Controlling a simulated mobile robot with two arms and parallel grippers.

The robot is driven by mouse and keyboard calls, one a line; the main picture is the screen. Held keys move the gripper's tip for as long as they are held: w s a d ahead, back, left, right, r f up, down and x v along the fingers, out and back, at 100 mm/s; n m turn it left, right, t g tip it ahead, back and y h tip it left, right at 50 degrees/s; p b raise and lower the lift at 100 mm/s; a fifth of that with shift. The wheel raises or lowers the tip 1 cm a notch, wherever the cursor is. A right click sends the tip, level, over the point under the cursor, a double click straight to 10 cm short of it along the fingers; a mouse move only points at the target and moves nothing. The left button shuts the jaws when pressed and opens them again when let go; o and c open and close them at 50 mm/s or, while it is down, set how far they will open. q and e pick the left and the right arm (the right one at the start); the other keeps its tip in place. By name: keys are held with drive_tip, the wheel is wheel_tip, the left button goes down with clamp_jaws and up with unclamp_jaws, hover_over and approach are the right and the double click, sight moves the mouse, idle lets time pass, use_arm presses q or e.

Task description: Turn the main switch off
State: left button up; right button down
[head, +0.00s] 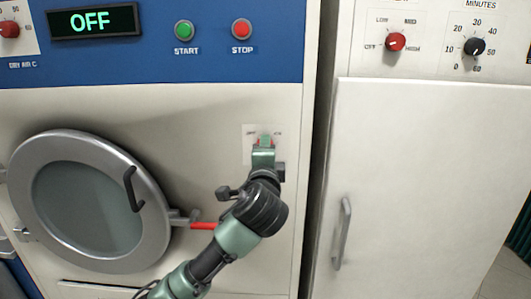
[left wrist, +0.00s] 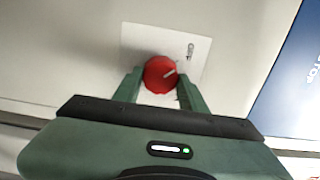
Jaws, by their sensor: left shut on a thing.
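The main switch is a red rotary knob (left wrist: 160,74) with a pale pointer line, on a small white label plate (left wrist: 192,43) on the machine's front. In the left wrist view the pointer line slants toward the upper right. My left gripper (left wrist: 159,92) has one green finger on each side of the knob and is shut on it. In the head view my left gripper (head: 264,141) reaches the plate and mostly hides the knob; small labels show at both sides of it. My right gripper is not in view.
The display (head: 92,21) reads OFF. A green START button (head: 184,30) and a red STOP button (head: 242,29) sit above. A round door (head: 90,203) with a red-tipped latch is left of my arm. A white cabinet (head: 425,180) stands on the right.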

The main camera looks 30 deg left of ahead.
use_arm(q)
drive_tip(key=shift+f, duration=0.1)
idle(0.3)
drive_tip(key=o, duration=1.4)
drive_tip(key=shift+c, duration=0.2)
drive_tip(key=b+v, duration=0.1)
drive_tip(key=v, duration=0.6)
drive_tip(key=shift+s+b, duration=0.3)
drive_tip(key=shift+s, duration=0.1)
drive_tip(key=shift+d, duration=0.15)
